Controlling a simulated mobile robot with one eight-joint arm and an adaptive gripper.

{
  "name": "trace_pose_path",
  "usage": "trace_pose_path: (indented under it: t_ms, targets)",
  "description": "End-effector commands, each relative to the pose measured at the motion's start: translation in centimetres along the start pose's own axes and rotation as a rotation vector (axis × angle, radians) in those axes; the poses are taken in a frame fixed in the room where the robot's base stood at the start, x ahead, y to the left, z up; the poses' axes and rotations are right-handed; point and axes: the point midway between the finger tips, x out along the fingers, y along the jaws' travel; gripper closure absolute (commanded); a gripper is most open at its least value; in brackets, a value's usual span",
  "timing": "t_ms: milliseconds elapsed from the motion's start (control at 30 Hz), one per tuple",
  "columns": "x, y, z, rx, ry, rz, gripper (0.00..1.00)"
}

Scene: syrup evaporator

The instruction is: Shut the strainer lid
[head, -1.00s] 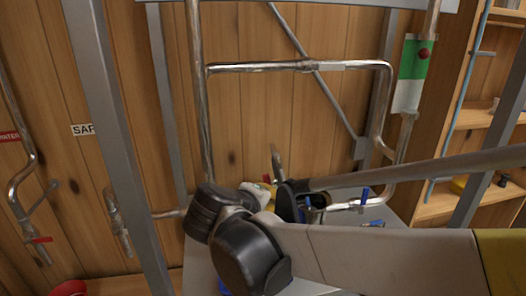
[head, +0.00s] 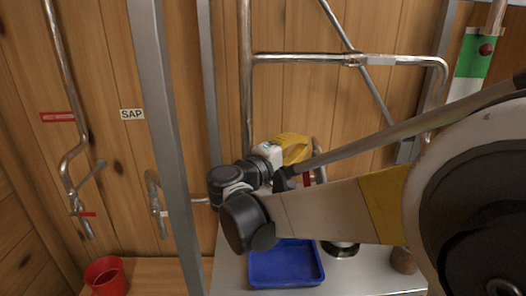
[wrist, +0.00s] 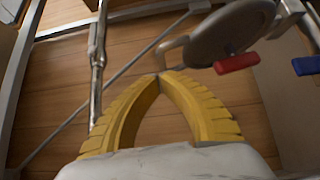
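In the wrist view, a grey round disc (wrist: 228,30), which looks like the strainer lid, is at the upper right, seen at a slant. A bent metal handle (wrist: 172,45) reaches from it toward my fingertips. My gripper (wrist: 162,76) has its two yellow fingers curved together with the tips meeting and nothing visible between them. The tips are close to the handle; I cannot tell whether they touch it. In the head view my gripper (head: 303,147) is in front of the wooden wall, above the metal table. The strainer is mostly hidden behind my arm there.
A red valve handle (wrist: 237,63) and a blue one (wrist: 306,65) are right of my fingers. A blue tray (head: 284,265) sits on the metal table, and a red bucket (head: 105,276) is at lower left. A grey post (head: 168,130) and pipes (head: 247,90) stand close by.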

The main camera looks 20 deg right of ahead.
Motion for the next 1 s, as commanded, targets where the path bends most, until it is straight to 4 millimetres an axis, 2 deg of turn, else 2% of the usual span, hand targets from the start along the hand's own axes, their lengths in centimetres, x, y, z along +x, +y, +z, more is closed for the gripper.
trace_pose_path:
  t_ms: [200, 600, 1000]
  targets:
    - [1.5, 0.0, 0.0, 0.000, 0.000, 0.000, 1.00]
    - [1.6, 0.1, 0.1, 0.003, 0.001, -0.004, 1.00]
    - [2.5, 0.6, 1.0, 0.051, 0.000, -0.052, 1.00]
